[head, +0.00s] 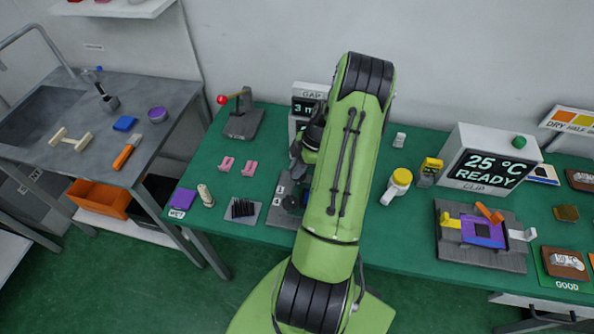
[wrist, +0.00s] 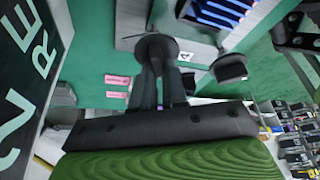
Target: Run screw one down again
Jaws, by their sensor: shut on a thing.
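The screw fixture's grey plate (head: 284,217) lies on the green table, largely hidden behind my arm in the head view. In the wrist view, my gripper (wrist: 158,62) is shut on a dark round-topped screw knob (wrist: 157,44). A small white label (wrist: 185,56) beside it bears a mark I cannot read surely. A second dark knob (wrist: 230,68) stands to the right, apart from my fingers. In the head view, a dark knob (head: 291,203) shows at the plate. The GAP display (head: 307,104) behind reads "3 m", its rest hidden by my arm.
A red-balled lever (head: 240,118) stands at the table's back left. Pink pieces (head: 237,166) and a black-finned block (head: 243,209) lie left of the fixture.

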